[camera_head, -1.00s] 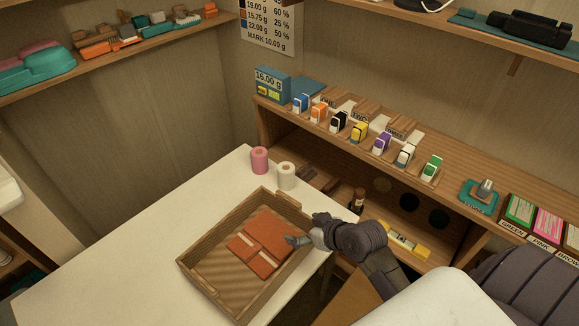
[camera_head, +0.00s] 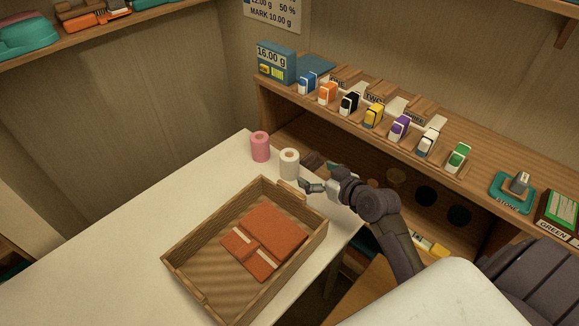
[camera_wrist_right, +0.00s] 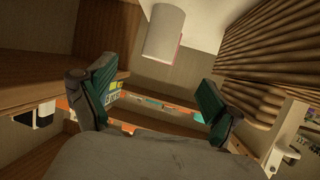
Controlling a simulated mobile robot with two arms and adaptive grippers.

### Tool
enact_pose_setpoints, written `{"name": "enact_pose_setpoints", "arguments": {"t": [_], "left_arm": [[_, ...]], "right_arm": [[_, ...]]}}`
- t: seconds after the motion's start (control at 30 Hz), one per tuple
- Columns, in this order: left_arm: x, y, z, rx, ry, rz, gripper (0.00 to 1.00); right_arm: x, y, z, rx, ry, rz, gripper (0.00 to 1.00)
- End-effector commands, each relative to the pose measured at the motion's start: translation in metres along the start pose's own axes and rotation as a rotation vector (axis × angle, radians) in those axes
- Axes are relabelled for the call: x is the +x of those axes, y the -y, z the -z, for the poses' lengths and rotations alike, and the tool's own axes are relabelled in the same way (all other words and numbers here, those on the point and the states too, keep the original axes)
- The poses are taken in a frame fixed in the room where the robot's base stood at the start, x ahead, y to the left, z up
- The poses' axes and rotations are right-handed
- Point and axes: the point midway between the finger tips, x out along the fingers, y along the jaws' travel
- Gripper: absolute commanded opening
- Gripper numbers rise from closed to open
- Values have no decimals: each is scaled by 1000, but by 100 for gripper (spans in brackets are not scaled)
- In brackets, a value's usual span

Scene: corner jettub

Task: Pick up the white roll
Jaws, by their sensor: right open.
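The white roll (camera_head: 289,164) stands upright on the white table, just right of a pink roll (camera_head: 260,147), in the head view. In the right wrist view the white roll (camera_wrist_right: 165,33) shows at the top centre, beyond the fingertips and a little left of the middle between them. My right gripper (camera_head: 308,187) is open and empty, close to the white roll on its near right side, apart from it. Its two green-padded fingers (camera_wrist_right: 150,95) are spread wide in the wrist view. My left gripper is in neither view.
A wooden tray (camera_head: 182,277) with orange-brown packets (camera_head: 265,240) lies on the white table (camera_head: 110,240) in front of the rolls. A wooden shelf unit (camera_head: 300,108) with several small coloured boxes stands behind and right. The left of the table is clear.

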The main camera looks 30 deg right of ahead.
Motion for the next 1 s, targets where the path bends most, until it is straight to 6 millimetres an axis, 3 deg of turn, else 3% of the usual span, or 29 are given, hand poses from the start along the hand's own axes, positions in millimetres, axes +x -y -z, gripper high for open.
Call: {"name": "enact_pose_setpoints", "arguments": {"t": [0.3,1.0], "left_arm": [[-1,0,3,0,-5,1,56],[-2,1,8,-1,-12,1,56]], "right_arm": [[60,1,2,4,-2,2,90],[130,1,4,1,0,1,90]]}}
